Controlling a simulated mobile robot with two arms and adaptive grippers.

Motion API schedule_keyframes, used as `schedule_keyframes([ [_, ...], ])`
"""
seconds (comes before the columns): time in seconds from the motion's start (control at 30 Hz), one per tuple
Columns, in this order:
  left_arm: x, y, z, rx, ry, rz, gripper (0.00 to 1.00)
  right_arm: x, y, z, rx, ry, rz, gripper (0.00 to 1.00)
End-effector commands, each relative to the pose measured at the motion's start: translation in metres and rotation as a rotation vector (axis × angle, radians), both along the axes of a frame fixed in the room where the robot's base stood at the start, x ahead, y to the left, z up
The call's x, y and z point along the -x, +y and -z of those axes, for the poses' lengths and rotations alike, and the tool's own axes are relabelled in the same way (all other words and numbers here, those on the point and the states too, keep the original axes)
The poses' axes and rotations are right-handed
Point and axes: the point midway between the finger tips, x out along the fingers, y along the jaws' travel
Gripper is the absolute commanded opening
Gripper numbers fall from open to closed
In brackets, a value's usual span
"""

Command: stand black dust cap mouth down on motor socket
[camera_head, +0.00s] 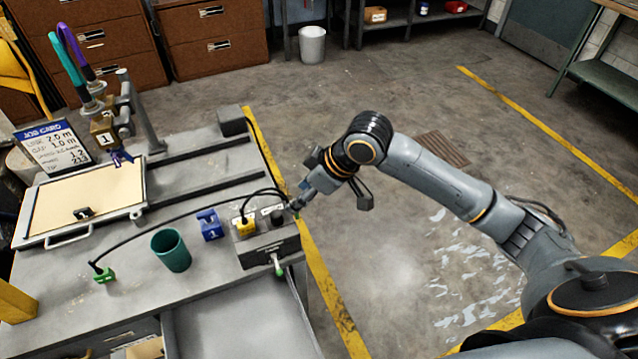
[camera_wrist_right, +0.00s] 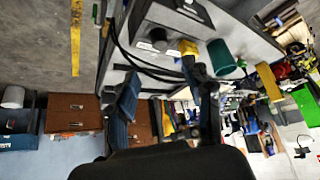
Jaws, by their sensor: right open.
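A small dark round piece, which looks like the black dust cap (camera_head: 277,217), is on top of the grey control box (camera_head: 262,248) near its back right. It also shows as a short dark cylinder in the wrist view (camera_wrist_right: 188,47). A yellow plug (camera_head: 245,227) with a black cable is on the box to its left. I cannot make out which opening is the motor socket. My right gripper (camera_head: 298,203) is open and empty, just beyond the box's right back corner; its fingers frame cables and bench edge in the wrist view (camera_wrist_right: 165,78). My left gripper is out of view.
A blue block (camera_head: 209,224), a green cup (camera_head: 171,250) and a green plug (camera_head: 104,274) on a cable are on the bench left of the box. A drawer (camera_head: 240,320) is open in front. Black cables loop behind the box near my gripper.

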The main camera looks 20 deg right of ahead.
Motion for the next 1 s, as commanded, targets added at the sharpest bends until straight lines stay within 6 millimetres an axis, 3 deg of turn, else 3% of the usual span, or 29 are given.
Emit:
schedule_keyframes([
  [0.3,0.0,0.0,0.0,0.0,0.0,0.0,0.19,0.0,-0.001,0.0,-0.004,0.001,0.007,0.51],
  [0.37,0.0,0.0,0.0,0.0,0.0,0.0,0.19,-0.007,-0.004,0.01,-0.016,0.004,0.035,0.51],
  [0.43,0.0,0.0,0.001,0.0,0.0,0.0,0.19,-0.021,-0.009,0.035,-0.041,0.011,0.1,0.51],
  [0.57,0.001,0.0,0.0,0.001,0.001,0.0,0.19,-0.044,-0.036,0.125,-0.076,0.031,0.294,0.51],
  [0.63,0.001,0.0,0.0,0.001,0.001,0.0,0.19,-0.04,-0.054,0.183,-0.07,0.046,0.392,0.51],
  [0.7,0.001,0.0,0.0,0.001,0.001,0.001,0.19,-0.023,-0.071,0.244,-0.044,0.066,0.475,0.51],
  [0.77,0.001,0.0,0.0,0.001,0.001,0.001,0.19,0.004,-0.085,0.298,-0.012,0.092,0.534,0.51],
  [0.8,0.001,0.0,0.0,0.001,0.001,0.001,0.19,0.026,-0.092,0.332,0.012,0.111,0.565,0.51],
  [0.87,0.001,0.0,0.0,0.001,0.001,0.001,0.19,0.065,-0.1,0.378,0.051,0.141,0.598,0.51],
  [0.9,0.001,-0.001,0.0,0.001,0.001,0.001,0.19,0.095,-0.103,0.407,0.079,0.163,0.614,0.51],
  [0.97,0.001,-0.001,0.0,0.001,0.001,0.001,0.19,0.143,-0.105,0.445,0.116,0.199,0.626,0.51],
  [1.0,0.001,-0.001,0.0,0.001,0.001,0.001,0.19,0.178,-0.105,0.467,0.141,0.227,0.629,0.51],
])
